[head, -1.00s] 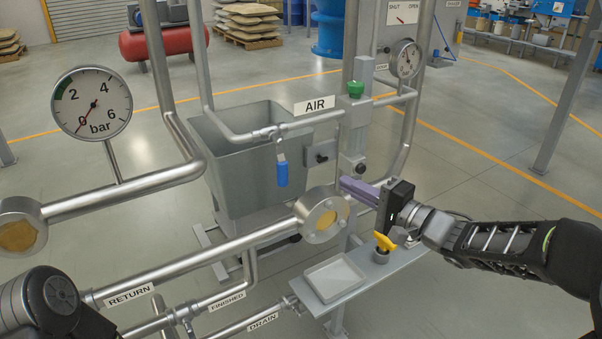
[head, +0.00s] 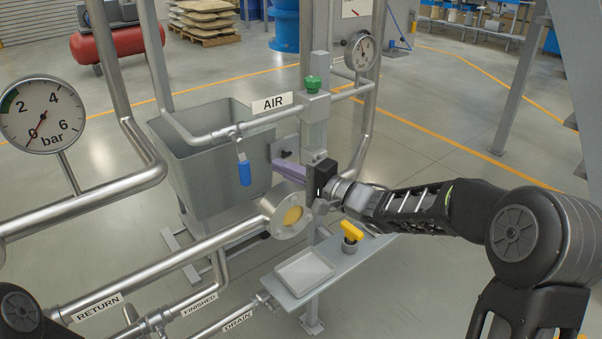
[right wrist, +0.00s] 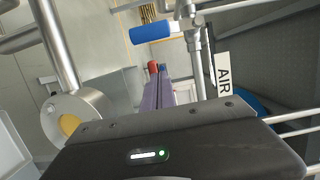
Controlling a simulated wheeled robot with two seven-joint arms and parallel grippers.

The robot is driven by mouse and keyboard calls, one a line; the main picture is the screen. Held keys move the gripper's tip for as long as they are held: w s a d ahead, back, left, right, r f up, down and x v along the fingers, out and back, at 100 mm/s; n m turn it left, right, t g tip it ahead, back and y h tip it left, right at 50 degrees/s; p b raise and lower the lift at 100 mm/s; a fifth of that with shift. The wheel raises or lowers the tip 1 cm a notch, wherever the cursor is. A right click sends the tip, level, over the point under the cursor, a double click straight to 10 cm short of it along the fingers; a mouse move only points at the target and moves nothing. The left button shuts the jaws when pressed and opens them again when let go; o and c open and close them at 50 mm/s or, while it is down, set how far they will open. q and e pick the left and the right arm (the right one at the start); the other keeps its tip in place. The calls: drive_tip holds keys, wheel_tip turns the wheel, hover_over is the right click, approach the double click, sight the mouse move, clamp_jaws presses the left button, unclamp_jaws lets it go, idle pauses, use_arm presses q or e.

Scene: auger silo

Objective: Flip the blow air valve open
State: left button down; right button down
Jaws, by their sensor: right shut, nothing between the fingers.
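My right gripper (head: 274,164) has purple fingers, shut and empty, pointing left just right of the lever in the head view. The right wrist view shows the shut fingers (right wrist: 158,80) with red and blue at their far ends. My left gripper is out of view.
A grey hopper (head: 205,165) stands behind the lever. A sight glass (head: 288,212) and a yellow-handled valve (head: 352,230) lie below the right gripper. A pressure gauge (head: 42,115) stands left. Open floor lies right.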

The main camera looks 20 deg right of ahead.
sight(242, 160)
drive_tip(key=a, duration=0.4)
drive_tip(key=shift+a+p, duration=0.3)
drive_tip(key=shift+a, duration=0.05)
